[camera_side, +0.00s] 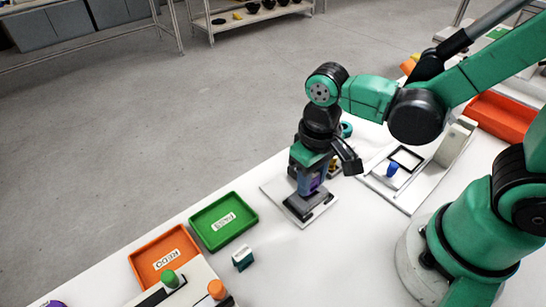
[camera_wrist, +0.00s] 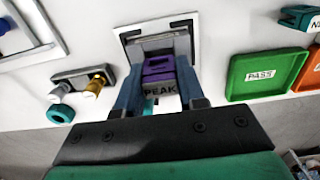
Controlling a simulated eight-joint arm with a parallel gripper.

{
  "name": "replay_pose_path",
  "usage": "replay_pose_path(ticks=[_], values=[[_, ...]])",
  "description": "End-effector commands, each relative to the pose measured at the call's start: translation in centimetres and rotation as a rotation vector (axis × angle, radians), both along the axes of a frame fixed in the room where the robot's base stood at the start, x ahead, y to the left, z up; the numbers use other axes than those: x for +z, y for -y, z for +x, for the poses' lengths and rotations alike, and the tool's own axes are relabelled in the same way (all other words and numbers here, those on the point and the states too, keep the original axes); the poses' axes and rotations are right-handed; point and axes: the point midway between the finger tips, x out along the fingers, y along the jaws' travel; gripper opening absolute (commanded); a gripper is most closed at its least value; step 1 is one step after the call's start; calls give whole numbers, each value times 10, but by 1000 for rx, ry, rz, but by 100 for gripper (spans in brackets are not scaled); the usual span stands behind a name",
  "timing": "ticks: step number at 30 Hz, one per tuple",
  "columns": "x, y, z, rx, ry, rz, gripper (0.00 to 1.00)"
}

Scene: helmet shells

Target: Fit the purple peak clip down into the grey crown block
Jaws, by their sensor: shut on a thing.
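In the side view the clip (camera_side: 305,187) shows as a purple patch between the fingers of my gripper (camera_side: 308,190). My gripper is shut on it and points down. The grey crown block (camera_side: 299,206) sits on a white plate (camera_side: 325,212) right below the fingers. In the wrist view the block (camera_wrist: 152,43) is just beyond the clip. The clip's lower end is hidden, so I cannot tell how deep it sits.
A green tray marked PASS (camera_wrist: 262,76) and an orange tray (camera_side: 150,258) lie at left in the side view. A small teal block (camera_side: 243,258) stands near them. A white fixture with a blue peg (camera_side: 392,169) and a holder with a gold piece (camera_wrist: 95,84) are near the plate.

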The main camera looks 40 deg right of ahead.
Motion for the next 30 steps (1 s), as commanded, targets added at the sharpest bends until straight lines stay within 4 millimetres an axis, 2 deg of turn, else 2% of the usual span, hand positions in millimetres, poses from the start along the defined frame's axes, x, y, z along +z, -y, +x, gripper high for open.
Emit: replay_pose_path(ticks=[30], values=[[-9, 0, 1, 0, 0, 0, 0]])
